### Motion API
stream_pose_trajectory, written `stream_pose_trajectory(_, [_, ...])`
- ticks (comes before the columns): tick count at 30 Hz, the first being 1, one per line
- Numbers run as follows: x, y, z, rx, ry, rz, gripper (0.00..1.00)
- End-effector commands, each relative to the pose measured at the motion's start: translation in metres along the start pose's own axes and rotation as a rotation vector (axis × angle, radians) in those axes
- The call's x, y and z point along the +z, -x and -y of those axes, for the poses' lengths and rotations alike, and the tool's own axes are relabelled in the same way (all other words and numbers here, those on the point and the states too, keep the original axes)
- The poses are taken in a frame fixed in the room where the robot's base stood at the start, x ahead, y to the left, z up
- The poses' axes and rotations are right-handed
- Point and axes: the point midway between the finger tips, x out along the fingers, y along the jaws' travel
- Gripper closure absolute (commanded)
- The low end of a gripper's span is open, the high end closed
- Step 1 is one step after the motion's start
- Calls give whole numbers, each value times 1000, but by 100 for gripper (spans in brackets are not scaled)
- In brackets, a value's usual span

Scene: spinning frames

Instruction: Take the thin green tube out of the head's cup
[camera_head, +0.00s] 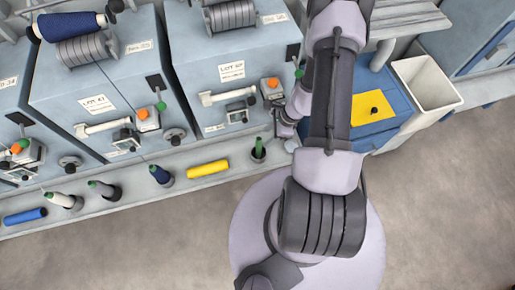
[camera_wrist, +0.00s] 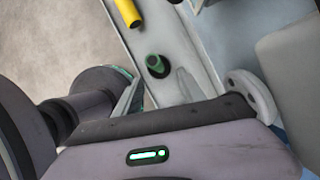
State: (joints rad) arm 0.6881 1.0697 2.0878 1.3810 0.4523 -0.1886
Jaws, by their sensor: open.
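A thin green tube (camera_head: 259,143) stands upright in a dark cup (camera_head: 258,156) on the grey ledge, at the right end of the row. In the wrist view the green tube (camera_wrist: 154,61) sits in its cup (camera_wrist: 159,71), just beyond the fingertips and roughly between them. My gripper (camera_wrist: 160,92) is open with nothing between its fingers. In the head view my gripper (camera_head: 284,128) is small, partly hidden by my arm, and to the right of the tube and slightly above it.
A yellow tube (camera_head: 207,169) lies on the ledge (camera_head: 135,178) left of the cup; it also shows in the wrist view (camera_wrist: 128,12). Farther left stand several cups with bobbins. Machine boxes (camera_head: 225,70) rise behind the ledge. A white bin (camera_head: 427,82) stands at right.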

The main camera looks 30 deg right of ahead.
Motion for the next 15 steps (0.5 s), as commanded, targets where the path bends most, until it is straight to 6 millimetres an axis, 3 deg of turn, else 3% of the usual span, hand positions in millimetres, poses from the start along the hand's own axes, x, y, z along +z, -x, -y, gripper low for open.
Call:
stream_pose_trajectory(1, [-2,-19,0,2,3,0,53])
stream_pose_trajectory(3, [-2,-33,-1,2,3,0,53])
stream_pose_trajectory(8, [0,-50,-1,1,3,0,53])
stream_pose_trajectory(15, [0,-94,-7,1,5,0,53])
